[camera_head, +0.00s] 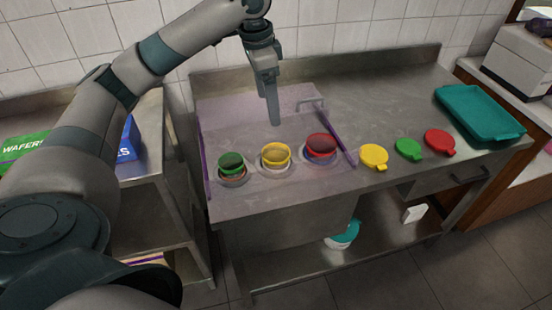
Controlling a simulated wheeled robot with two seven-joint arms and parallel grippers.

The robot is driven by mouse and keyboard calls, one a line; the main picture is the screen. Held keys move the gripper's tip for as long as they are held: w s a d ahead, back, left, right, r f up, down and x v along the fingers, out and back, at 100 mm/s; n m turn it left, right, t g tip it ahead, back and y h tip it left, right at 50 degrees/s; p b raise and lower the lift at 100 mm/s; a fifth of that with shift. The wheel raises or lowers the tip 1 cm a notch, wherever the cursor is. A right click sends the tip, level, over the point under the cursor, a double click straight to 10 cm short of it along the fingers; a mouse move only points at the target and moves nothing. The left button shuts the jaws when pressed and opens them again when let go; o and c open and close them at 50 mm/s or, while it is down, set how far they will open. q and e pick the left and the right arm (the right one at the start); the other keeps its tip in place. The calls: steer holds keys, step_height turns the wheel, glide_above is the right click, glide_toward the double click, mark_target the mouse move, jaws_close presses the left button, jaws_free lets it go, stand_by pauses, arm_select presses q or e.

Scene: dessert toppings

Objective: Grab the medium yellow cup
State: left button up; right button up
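The yellow cup (276,155) stands in a holder on the steel counter, between a green cup (231,163) on its left and a red cup (321,146) on its right. My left gripper (273,122) points down just above and behind the yellow cup, apart from it. Its fingers appear as one narrow shape, so I cannot tell whether they are open or shut. My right gripper is not in view.
A yellow lid (374,156), a green lid (408,149) and a red lid (440,142) lie to the right on the steel counter (375,110). A teal tray (480,113) is at the far right. Boxes stand at the left. A tiled wall is behind.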

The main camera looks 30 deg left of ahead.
arm_select(q)
steer(key=p, duration=0.3)
glide_above(276, 164)
steer(key=w+a, duration=0.2)
step_height(276, 164, down, 12)
steer(key=shift+w+a, duration=0.15)
steer(key=shift+w, duration=0.05)
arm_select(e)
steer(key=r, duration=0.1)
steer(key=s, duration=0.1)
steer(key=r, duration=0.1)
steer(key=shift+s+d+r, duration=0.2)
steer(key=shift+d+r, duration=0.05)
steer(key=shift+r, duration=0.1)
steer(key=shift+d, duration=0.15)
arm_select(q)
steer(key=shift+f, duration=0.15)
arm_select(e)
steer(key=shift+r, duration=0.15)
